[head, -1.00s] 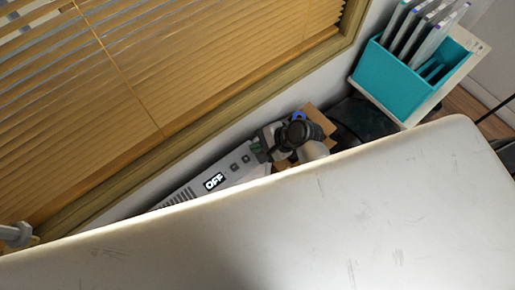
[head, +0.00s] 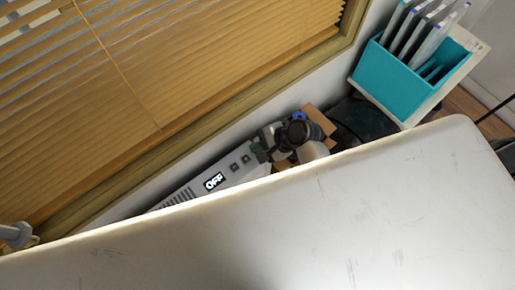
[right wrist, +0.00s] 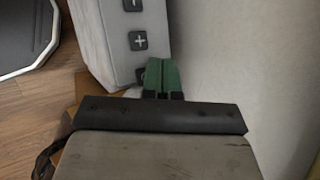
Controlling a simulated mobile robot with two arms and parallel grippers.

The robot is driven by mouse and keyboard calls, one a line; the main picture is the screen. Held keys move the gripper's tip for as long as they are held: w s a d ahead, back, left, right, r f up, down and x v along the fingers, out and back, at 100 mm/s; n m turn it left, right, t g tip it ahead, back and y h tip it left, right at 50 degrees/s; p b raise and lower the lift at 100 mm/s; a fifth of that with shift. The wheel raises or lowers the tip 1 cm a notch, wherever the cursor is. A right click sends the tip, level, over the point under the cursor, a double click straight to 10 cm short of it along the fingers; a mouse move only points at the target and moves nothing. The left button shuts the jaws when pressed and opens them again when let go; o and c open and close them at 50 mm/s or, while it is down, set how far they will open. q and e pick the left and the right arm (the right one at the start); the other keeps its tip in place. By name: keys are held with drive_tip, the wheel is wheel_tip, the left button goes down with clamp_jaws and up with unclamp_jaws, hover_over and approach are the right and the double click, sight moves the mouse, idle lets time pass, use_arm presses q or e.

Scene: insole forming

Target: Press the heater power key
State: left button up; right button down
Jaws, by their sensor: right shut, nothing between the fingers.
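The heater (head: 187,192) is a long light-grey unit below the window, partly hidden by the white surface in front. Its display (head: 214,181) reads OFF, with small dark keys (head: 234,167) beside it. In the right wrist view the heater face (right wrist: 112,55) shows a minus key (right wrist: 132,5), a plus key (right wrist: 138,41) and a third dark key (right wrist: 141,75) mostly hidden by my fingers. My right gripper (head: 257,148) is at the key end of the heater. Its green fingertips (right wrist: 161,62) are together and empty, beside the third key; I cannot tell whether they touch it. My left gripper is not in view.
A white surface (head: 330,225) fills the front. A window with wooden blinds (head: 150,70) and a pale wall lie behind the heater. A teal holder (head: 394,82) with several upright white items stands at the right. A cardboard box (head: 316,121) is behind my right arm.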

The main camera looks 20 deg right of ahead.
drive_tip(key=shift+f, duration=0.1)
idle(0.3)
drive_tip(key=shift+f, duration=0.35)
drive_tip(key=shift+f, duration=0.1)
idle(0.4)
drive_tip(key=shift+r+p, duration=0.6)
drive_tip(key=shift+p, duration=0.45)
wheel_tip(320, 180, up, 6)
drive_tip(key=p, duration=0.7)
drive_tip(key=shift+p, duration=0.3)
